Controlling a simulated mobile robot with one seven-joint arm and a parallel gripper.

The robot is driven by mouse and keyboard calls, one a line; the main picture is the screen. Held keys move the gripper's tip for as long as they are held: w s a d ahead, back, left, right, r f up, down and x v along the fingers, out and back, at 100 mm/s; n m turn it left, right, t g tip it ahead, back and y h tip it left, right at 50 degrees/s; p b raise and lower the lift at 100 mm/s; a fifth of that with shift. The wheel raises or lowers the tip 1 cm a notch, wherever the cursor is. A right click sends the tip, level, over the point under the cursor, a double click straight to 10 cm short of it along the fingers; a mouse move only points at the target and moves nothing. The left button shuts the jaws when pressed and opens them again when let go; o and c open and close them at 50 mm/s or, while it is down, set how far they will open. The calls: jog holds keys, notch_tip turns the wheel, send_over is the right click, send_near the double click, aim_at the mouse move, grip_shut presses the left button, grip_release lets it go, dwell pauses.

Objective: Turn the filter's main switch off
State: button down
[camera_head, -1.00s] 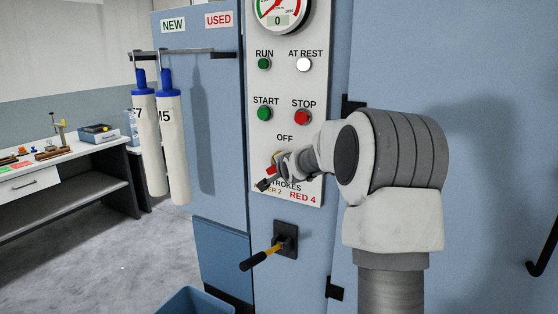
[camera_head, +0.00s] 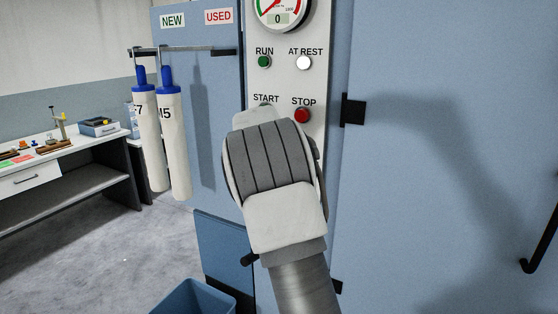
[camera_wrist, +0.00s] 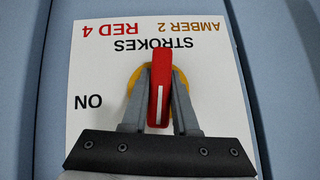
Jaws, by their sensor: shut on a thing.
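The main switch (camera_wrist: 160,62) is a red handle with a white line on a yellow round base (camera_wrist: 183,77), seen in the wrist view. The handle stands upright in that picture, its white line towards the lower end. The plate's lettering appears upside down, with "ON" (camera_wrist: 88,101) to the left of the handle. My gripper (camera_wrist: 158,98) has one finger on each side of the handle and is shut on it. In the head view my arm hides the switch, the "OFF" label and my fingers.
The white control panel (camera_head: 284,84) carries a gauge (camera_head: 279,12), a green RUN lamp (camera_head: 264,62) and a red STOP button (camera_head: 302,116) just above my wrist. Two white filter sleeves (camera_head: 172,140) hang at left. A blue bin (camera_head: 193,297) stands below.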

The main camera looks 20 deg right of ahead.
jog(key=shift+n+g+h+p, duration=0.4)
jog(key=shift+g+p, duration=0.05)
jog(key=shift+g, duration=0.15)
jog(key=c, duration=0.7)
grip_release()
jog(key=shift+r, duration=0.1)
jog(key=b+v, duration=0.1)
jog(key=v, duration=1.6)
jog(key=shift+a+b, duration=0.2)
jog(key=shift+b, duration=0.2)
